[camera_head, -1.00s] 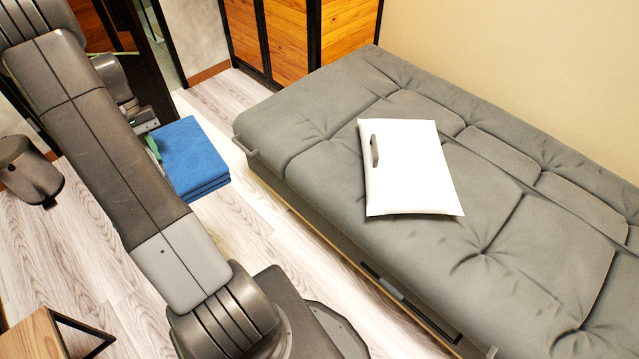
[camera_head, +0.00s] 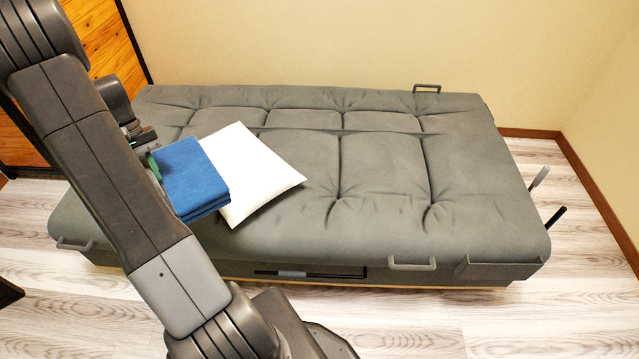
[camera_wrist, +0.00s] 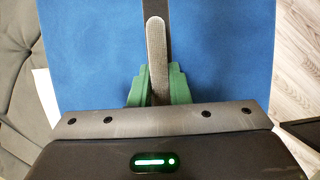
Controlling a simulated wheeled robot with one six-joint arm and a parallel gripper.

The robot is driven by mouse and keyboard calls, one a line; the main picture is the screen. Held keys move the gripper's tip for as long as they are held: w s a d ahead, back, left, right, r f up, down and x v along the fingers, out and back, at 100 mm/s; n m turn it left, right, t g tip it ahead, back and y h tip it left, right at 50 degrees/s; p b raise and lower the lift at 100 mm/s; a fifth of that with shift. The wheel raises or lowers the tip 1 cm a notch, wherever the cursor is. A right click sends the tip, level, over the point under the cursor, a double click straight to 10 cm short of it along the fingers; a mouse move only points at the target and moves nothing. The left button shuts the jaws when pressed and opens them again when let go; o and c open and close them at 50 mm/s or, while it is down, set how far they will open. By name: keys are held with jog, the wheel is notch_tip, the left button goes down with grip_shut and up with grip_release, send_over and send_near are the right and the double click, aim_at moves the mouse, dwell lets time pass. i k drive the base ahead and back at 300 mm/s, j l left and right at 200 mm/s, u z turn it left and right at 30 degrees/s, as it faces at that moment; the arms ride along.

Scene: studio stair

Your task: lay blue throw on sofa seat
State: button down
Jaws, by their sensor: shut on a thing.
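The blue throw (camera_head: 192,177) is a folded, layered rectangle held by my gripper (camera_head: 155,166). In the wrist view the throw (camera_wrist: 220,50) fills most of the picture, with the green fingers of my gripper (camera_wrist: 158,88) closed at a dark grey strap on it. In the head view the throw appears over the left part of the grey sofa seat (camera_head: 385,165), overlapping the white cushion (camera_head: 258,178). I cannot tell how high it is above the seat. My arm hides part of the sofa's left side.
The white cushion lies on the left half of the seat. The middle and right of the seat are bare. Handles (camera_head: 411,263) stick out at the sofa's front edge. A beige wall stands behind, and wood-panelled doors (camera_head: 95,40) stand at the left.

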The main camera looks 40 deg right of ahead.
aim_at(369, 181)
jog(key=l+z, duration=0.25)
jog(key=z, duration=0.2)
jog(key=l+z, duration=0.25)
jog(key=z, duration=0.25)
jog(key=l+z, duration=0.25)
jog(key=z, duration=0.2)
jog(key=i+l+z, duration=0.1)
jog(key=l, duration=0.25)
jog(key=i+l+z, duration=0.15)
jog(key=l, duration=0.2)
jog(key=i+l+z, duration=0.1)
jog(key=i+l, duration=0.15)
jog(key=l, duration=0.05)
